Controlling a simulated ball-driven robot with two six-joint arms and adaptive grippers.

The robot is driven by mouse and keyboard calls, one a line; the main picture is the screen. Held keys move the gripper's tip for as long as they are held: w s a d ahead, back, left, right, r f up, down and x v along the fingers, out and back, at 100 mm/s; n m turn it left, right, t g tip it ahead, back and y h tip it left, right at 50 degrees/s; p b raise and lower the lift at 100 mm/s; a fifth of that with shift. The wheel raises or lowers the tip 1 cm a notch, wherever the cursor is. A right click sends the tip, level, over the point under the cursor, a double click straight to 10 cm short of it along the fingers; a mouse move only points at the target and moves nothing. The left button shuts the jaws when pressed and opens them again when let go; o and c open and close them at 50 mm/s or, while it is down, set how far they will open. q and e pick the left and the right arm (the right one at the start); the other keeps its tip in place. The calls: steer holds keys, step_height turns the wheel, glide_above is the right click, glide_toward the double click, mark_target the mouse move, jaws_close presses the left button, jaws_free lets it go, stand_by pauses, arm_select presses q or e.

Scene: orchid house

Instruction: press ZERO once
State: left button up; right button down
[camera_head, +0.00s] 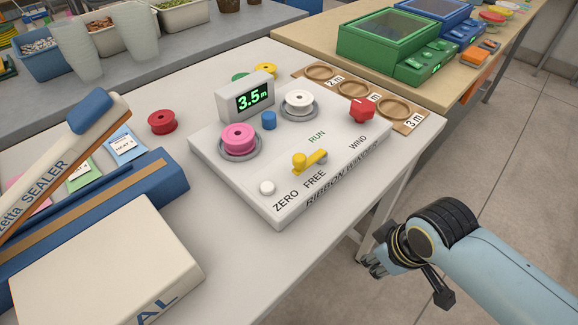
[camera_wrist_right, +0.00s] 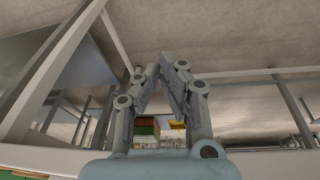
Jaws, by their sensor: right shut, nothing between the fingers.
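The ribbon winder (camera_head: 236,185) is a white box on the white table. Its ZERO button (camera_head: 267,188) is a small white round knob at the near left corner, above the printed word ZERO. The display (camera_head: 254,99) reads 3.5 m in green. A yellow lever (camera_head: 309,160) sits between the words RUN and FREE. A red knob (camera_head: 362,110) is near WIND. My right gripper (camera_head: 372,266) is off the table's right edge, well apart from the button. In the right wrist view its fingers (camera_wrist_right: 160,72) are together and empty. My left gripper is not in view.
A blue and orange sealer (camera_head: 88,215) and a cream box (camera_head: 105,265) stand left of the winder. A pink spool (camera_head: 238,138) and a white spool (camera_head: 298,101) sit on the winder. A wooden holder (camera_head: 403,120) lies behind it. The table strip before the winder is clear.

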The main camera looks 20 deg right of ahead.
steer(key=w+a+r+n+t+y+p, duration=0.1)
steer(key=a+r+n+p, duration=0.1)
steer(key=r, duration=0.8)
steer(key=w+a+r+n+p, duration=0.1)
steer(key=w+a+r, duration=0.1)
steer(key=r, duration=0.7)
step_height(320, 180, up, 8)
steer(key=f+n+y, duration=0.1)
steer(key=n+y, duration=0.6)
steer(key=n, duration=0.9)
glide_above(267, 190)
steer(key=shift+r+t, duration=0.25)
steer(key=shift+t, duration=0.05)
steer(key=shift+f, duration=0.15)
step_height(267, 190, down, 7)
steer(key=b, duration=0.6)
steer(key=shift+f+b, duration=0.55)
steer(key=shift+f, duration=0.2)
